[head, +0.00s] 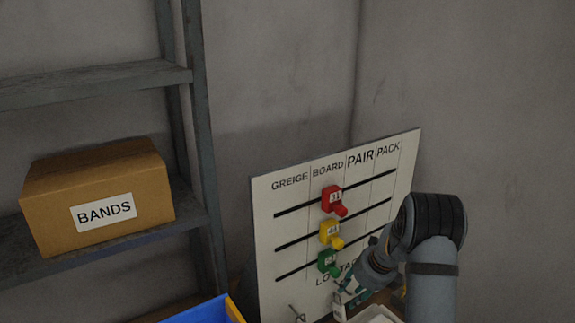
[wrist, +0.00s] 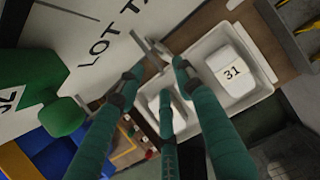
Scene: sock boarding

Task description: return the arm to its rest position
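My arm comes in at the right of the head view and reaches down to the lower edge of the white board (head: 370,240). My gripper (head: 346,290) is small and partly cut off there, close to the board. In the wrist view my gripper (wrist: 160,78) shows several teal fingers spread apart, with nothing held between them. A metal hook (wrist: 152,48) shows just beyond the fingertips, near the "LOT TA..." lettering. A green tag (wrist: 62,117) is close by at the left; it also shows on the board in the head view (head: 327,262).
Red (head: 333,198) and yellow (head: 330,233) tags sit above the green one. A white tray (wrist: 268,75) holds a white block marked 31 (wrist: 231,72). A blue bin (head: 205,312) lies below left. A BANDS box (head: 95,190) stands on a shelf. Space above the arm is clear.

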